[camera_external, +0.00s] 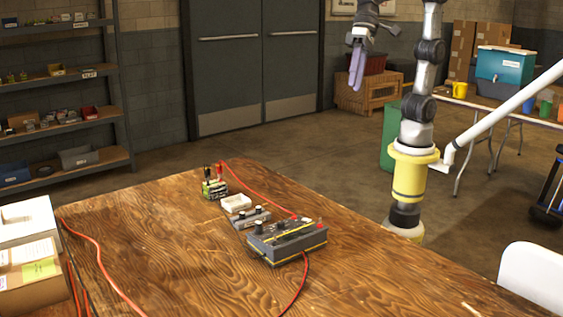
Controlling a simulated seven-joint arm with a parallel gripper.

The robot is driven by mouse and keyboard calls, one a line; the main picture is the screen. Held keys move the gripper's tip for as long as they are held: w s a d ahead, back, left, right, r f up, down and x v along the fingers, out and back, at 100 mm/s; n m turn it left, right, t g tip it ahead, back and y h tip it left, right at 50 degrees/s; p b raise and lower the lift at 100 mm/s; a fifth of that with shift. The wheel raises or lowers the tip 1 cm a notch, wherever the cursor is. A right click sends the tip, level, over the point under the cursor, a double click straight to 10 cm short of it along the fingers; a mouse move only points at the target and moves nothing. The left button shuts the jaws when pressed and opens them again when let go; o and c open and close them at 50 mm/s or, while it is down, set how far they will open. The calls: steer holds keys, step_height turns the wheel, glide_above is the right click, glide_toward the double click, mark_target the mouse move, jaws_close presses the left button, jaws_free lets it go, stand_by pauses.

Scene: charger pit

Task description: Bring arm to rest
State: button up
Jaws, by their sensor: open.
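My gripper (357,66) hangs high at the top of the view, well above and beyond the wooden table (180,270). Its purple-grey fingers point down. It is open, and no object shows between the fingers. The upper part of my arm runs out of the picture at the top. Nothing touches the gripper.
On the table stand a grey charger box (287,241), a smaller grey unit (251,217), a white tray (236,203) and a battery (215,188) with clips. Red cables (101,262) cross the table. White boxes (28,245) stand at the left edge. The table's middle front is clear.

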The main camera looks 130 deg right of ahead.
steer(key=s+f+n, duration=0.3)
steer(key=s+n, duration=0.3)
steer(key=s, duration=0.2)
steer(key=s+d+f+n+t+h, duration=0.1)
steer(key=s+f+n, duration=0.2)
steer(key=s+n, duration=0.4)
steer(key=shift+s+d+h, duration=0.2)
steer(key=shift+s+h, duration=0.1)
steer(key=shift+s, duration=0.9)
